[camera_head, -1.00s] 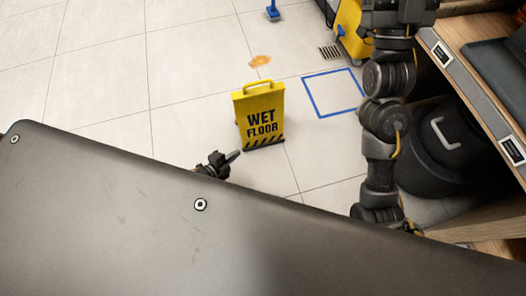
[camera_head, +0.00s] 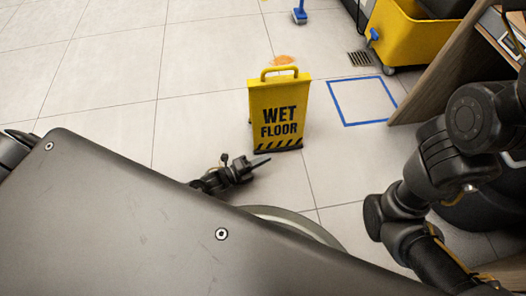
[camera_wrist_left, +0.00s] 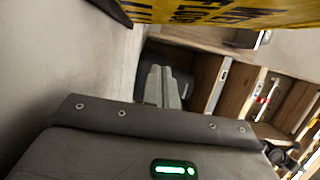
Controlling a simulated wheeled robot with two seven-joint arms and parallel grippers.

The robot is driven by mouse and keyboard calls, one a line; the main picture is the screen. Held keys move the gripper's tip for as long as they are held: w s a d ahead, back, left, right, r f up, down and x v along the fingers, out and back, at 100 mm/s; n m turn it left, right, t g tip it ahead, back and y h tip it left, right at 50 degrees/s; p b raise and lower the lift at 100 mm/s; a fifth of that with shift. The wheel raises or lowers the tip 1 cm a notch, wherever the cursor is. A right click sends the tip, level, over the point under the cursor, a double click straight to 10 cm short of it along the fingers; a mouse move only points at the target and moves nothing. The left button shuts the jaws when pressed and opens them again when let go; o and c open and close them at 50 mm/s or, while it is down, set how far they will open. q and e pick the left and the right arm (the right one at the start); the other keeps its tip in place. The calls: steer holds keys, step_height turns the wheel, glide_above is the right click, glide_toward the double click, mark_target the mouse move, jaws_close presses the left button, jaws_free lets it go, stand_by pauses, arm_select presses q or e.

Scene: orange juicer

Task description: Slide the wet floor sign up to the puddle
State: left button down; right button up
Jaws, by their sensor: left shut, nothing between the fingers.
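The yellow wet floor sign (camera_head: 279,95) stands upright on the tiles, its black lettering facing me. It also shows along the top edge of the left wrist view (camera_wrist_left: 230,12). The small orange puddle (camera_head: 283,59) lies on the floor behind it, just above its handle in the head view. My left gripper (camera_head: 262,161) is shut and empty, low in front of the sign's base, with a small gap seeming to separate them. Its closed fingers also show in the left wrist view (camera_wrist_left: 163,88). My right arm is at the right; its gripper is out of view.
A blue taped square (camera_head: 362,123) on the floor right of the sign is empty. A floor drain (camera_head: 359,58) and a yellow wheeled bucket (camera_head: 415,38) are beyond it. A blue brush foot (camera_head: 300,16) stands at the back. Floor on the left is clear.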

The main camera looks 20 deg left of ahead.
arm_select(q)
steer(key=b, duration=0.4)
glide_above(277, 150)
steer(key=s+d, duration=0.2)
steer(key=s, duration=0.1)
steer(key=shift+s+d+f, duration=0.1)
steer(key=shift+d+f, duration=0.1)
steer(key=shift+f, duration=0.1)
steer(key=shift+w+a+b, duration=0.55)
steer(key=shift+w+a, duration=0.1)
steer(key=shift+w, duration=0.35)
steer(key=shift+w+a+r+b, duration=0.1)
steer(key=shift+w+a+b, duration=0.25)
steer(key=shift+w, duration=0.15)
steer(key=shift+w+a+r, duration=0.1)
steer(key=shift+w, duration=0.05)
steer(key=shift+a+r, duration=0.1)
